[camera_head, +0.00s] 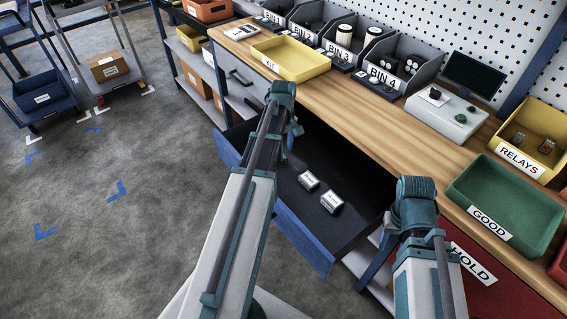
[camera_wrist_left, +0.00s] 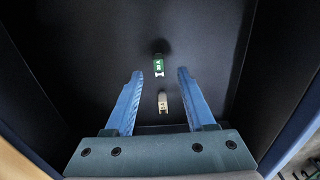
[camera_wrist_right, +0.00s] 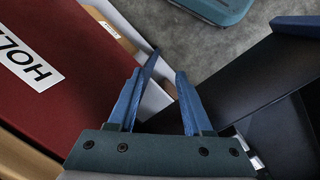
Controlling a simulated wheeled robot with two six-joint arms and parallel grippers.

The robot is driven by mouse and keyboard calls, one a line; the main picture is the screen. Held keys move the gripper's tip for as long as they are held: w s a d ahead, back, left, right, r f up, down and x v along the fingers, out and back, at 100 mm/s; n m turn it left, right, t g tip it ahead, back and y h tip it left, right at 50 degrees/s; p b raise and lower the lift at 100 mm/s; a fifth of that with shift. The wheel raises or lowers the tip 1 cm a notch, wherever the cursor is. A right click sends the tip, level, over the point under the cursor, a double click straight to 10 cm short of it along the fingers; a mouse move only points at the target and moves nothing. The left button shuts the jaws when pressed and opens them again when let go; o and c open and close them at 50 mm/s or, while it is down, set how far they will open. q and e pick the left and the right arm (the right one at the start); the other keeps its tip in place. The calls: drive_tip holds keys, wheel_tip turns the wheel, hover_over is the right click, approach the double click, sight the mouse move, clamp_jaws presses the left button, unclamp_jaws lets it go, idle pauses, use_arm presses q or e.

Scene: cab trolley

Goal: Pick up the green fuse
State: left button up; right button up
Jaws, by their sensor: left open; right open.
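The green fuse (camera_wrist_left: 158,64) lies on the dark floor of the open drawer (camera_head: 345,168), in the left wrist view just beyond my left fingertips and about centred between them. A beige fuse (camera_wrist_left: 163,102) lies nearer, between the finger lines. My left gripper (camera_wrist_left: 159,74) is open and empty, pointing down into the drawer; the fuses look apart from its fingers. In the head view my left arm covers part of the drawer. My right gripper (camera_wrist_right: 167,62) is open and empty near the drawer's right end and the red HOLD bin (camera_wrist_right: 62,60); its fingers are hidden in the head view.
Two white-labelled boxes (camera_head: 320,190) lie in the drawer. The wooden bench (camera_head: 335,95) carries a yellow KIT tray (camera_head: 290,58), a green GOOD tray (camera_head: 510,200), a yellow RELAYS bin (camera_head: 540,125) and several grey bins. The drawer walls stand close around my left gripper.

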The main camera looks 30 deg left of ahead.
sight(284, 156)
use_arm(q)
wheel_tip(284, 156, down, 5)
drive_tip(key=b, duration=0.5)
drive_tip(key=shift+w+f, duration=0.1)
drive_tip(key=shift+f, duration=0.05)
clamp_jaws()
